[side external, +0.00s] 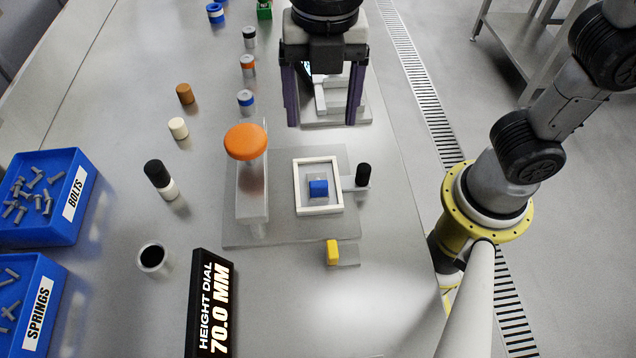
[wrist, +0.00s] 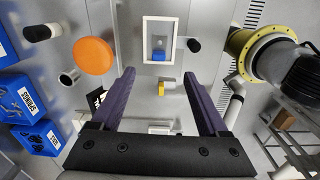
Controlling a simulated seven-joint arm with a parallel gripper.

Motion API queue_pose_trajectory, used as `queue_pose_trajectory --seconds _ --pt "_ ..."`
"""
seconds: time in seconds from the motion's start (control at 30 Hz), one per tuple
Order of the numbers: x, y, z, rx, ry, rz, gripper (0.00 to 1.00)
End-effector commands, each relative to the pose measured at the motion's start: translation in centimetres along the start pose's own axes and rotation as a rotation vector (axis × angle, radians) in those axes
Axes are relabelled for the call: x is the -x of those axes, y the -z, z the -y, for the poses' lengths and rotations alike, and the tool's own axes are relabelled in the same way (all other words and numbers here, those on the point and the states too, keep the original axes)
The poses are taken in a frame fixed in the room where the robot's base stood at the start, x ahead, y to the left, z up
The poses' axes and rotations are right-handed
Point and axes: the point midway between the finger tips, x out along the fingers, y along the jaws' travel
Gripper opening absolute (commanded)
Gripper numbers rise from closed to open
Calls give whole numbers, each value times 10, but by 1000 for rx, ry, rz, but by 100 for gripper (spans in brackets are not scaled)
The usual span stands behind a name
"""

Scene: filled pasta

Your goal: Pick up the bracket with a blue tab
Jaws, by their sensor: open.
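The bracket with a blue tab (side external: 318,188) lies inside a white rectangular frame (side external: 298,190) on a grey base plate. In the wrist view, the blue tab (wrist: 159,55) and a small grey part beside it show inside the white frame (wrist: 146,40). A second piece with a yellow tab (side external: 332,252) lies in front of the frame; it also shows in the wrist view (wrist: 161,88). My gripper (side external: 321,122) is open and empty, with purple fingers apart, raised behind the frame in the side view. In the wrist view its fingertips (wrist: 160,73) are spread wide.
A post with an orange round top (side external: 246,142) stands left of the frame, and a black knob (side external: 363,174) to its right. A height dial sign (side external: 210,305) reads 70.0 MM. Blue bins (side external: 75,215) and several small cylinders stand left.

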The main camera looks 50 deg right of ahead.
Motion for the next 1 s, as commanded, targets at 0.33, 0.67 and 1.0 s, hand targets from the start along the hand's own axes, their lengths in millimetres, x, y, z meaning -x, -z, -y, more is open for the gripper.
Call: queue_pose_trajectory --seconds 0.33,0.67,1.0 --pt "-38 16 1 47 27 -1 78" --pt "-88 15 1 45 22 -1 78" --pt "-122 15 -1 45 24 -1 78"
